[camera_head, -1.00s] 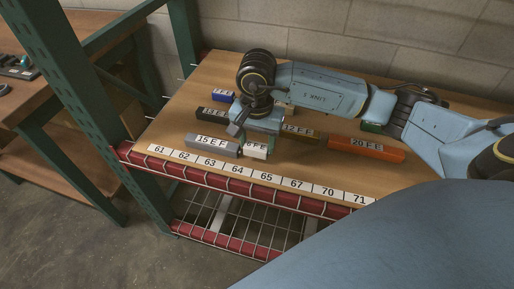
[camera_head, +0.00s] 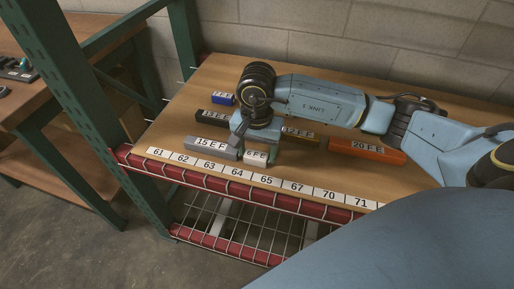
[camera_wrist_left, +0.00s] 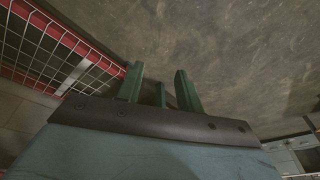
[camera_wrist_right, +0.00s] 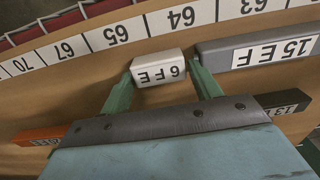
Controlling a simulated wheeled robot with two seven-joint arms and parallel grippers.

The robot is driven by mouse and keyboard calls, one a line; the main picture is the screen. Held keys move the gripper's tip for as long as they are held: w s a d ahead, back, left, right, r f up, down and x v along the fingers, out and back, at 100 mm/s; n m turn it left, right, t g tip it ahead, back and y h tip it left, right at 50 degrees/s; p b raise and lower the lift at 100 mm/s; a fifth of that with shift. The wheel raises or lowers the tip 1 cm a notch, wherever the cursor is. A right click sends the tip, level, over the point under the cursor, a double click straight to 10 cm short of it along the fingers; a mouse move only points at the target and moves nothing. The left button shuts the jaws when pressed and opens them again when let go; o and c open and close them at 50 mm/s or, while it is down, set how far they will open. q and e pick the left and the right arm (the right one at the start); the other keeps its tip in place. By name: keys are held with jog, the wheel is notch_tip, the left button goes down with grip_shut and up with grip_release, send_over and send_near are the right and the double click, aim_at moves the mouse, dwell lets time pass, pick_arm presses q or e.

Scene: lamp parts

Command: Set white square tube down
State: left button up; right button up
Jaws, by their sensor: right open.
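The white square tube (camera_head: 256,158), marked 6 F E, is on the wooden shelf just behind the number strip, close to the 65 label. It also shows in the right wrist view (camera_wrist_right: 158,69). My right gripper (camera_wrist_right: 161,76) is open, with its green fingertips on either side of the tube's near end. In the head view my right gripper (camera_head: 257,146) reaches down over the tube from above. I cannot tell whether a finger still touches it. My left gripper (camera_wrist_left: 157,82) shows only in its wrist view, fingers apart and empty, over the concrete floor.
A grey tube marked 15 E F (camera_head: 211,146) lies close to the left of the white one. A dark tube (camera_head: 217,120), a brown tube (camera_head: 300,134), an orange tube (camera_head: 366,151) and a small blue part (camera_head: 223,99) lie behind or to the right. A green post (camera_head: 75,90) stands at left.

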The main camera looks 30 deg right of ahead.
aim_at(257, 152)
jog(key=shift+r, duration=0.2)
pick_arm(q)
jog(key=s+a+f+p, duration=0.2)
jog(key=a+f+p, duration=0.1)
jog(key=f, duration=0.4)
jog(key=shift+s+a+f+g+y, duration=0.2)
jog(key=shift+s+a+g+y, duration=0.15)
jog(key=shift+a, duration=0.25)
pick_arm(e)
notch_tip(257, 152, up, 12)
